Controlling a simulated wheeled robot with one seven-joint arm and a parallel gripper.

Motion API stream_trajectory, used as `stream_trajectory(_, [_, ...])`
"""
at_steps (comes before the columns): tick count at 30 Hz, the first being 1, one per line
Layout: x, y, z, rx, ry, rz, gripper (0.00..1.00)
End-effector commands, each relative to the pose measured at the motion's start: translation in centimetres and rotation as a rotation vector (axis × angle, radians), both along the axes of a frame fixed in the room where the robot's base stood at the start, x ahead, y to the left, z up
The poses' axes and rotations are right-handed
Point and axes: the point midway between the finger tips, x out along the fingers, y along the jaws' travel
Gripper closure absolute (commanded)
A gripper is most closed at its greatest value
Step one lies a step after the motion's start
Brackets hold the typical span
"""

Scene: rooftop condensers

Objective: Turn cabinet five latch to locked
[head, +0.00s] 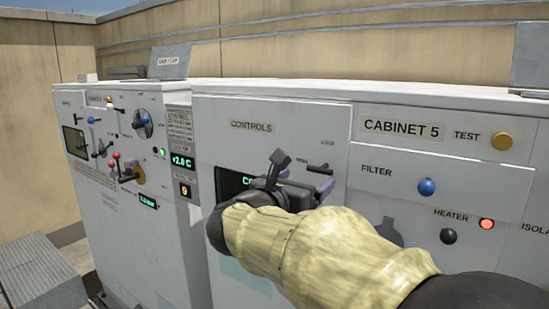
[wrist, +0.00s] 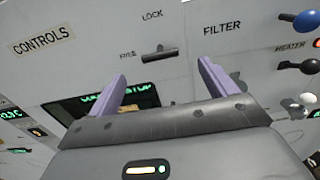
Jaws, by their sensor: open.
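The cabinet five latch is a small dark handle (wrist: 160,54) on the white panel, lying roughly sideways. A LOCK label (wrist: 152,15) is above it, and a smaller, hard-to-read label is at its left end. In the head view the latch (head: 320,169) shows just above my gripper, below the LOCK label. My gripper (wrist: 162,72) is open and empty, its two purple fingers apart. In the wrist view the latch appears beyond the fingertips, between them and slightly above; no contact is visible. In the head view my gripper (head: 318,187) partly covers the panel.
A green-lettered display (wrist: 90,106) is behind the left finger. To the right are the FILTER blue knob (head: 427,187), a black HEATER knob (head: 448,236), a red light (head: 487,224) and a yellow TEST button (head: 502,141). Another cabinet (head: 135,215) stands left.

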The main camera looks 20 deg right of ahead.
Motion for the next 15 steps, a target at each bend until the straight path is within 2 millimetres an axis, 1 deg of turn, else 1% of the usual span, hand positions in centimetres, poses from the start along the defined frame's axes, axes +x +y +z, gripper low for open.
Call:
stream_trajectory(1, [0.6, -0.8, 0.4, 0.000, 0.004, -0.003, 0.15])
stream_trajectory(9, [3.5, -4.6, 0.3, 0.001, 0.004, -0.002, 0.15])
stream_trajectory(12, [4.3, -5.5, 0.3, 0.000, 0.002, -0.001, 0.15])
stream_trajectory(15, [4.8, -6.2, 0.2, 0.000, 0.000, -0.001, 0.15])
